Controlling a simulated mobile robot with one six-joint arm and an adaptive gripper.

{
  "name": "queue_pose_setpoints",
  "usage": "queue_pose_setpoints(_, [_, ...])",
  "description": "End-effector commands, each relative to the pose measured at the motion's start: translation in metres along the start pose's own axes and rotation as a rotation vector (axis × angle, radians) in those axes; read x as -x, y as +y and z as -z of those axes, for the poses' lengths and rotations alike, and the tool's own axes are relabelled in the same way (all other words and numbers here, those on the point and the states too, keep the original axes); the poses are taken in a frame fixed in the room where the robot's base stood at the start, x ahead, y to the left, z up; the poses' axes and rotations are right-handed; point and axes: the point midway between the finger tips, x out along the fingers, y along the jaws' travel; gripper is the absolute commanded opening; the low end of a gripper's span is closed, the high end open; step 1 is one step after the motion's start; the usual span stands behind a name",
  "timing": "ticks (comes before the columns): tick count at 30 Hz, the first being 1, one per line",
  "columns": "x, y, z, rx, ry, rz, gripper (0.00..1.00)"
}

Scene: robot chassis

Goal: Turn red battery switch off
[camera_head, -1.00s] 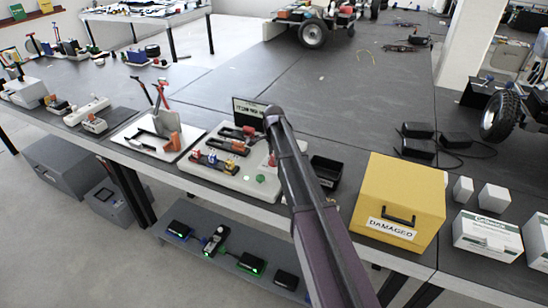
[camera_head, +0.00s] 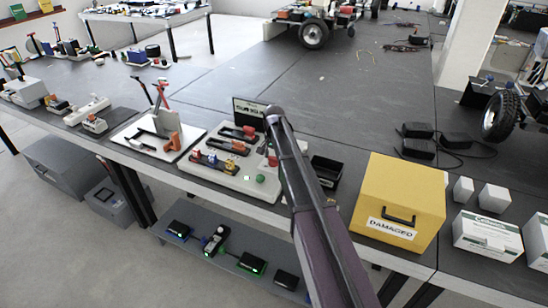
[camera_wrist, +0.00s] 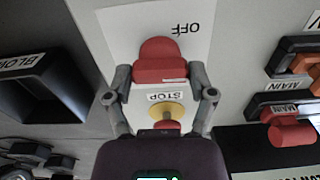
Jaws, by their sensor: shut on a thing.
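The red battery switch (camera_wrist: 157,52) is a red knob on a white plate marked OFF, upside down in the wrist view. My gripper (camera_wrist: 161,76) has one grey finger on each side of the knob and is shut on it. Just below the knob in the picture is a yellow and red STOP button (camera_wrist: 165,112), partly covered by my wrist. In the head view my arm hides most of the gripper, at the right end of the light panel board (camera_head: 225,178).
MAIN-marked red and orange switches (camera_wrist: 295,85) stand right of my gripper. A dark BLOW-marked bin (camera_wrist: 40,85) stands to the left. In the head view, a yellow DAMAGED box (camera_head: 400,190) stands right of my arm. The dark table (camera_head: 345,85) behind is mostly clear.

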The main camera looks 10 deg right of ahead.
Motion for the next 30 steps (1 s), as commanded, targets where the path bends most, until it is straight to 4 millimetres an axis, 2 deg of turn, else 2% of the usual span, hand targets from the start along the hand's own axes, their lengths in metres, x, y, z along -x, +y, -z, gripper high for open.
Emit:
queue_pose_setpoints(18, [-0.0002,0.0008,-0.0003,0.578,-0.001,-0.001,0.24])
queue_pose_setpoints(30, [-0.0002,0.001,-0.0002,0.812,-0.001,-0.001,0.24])
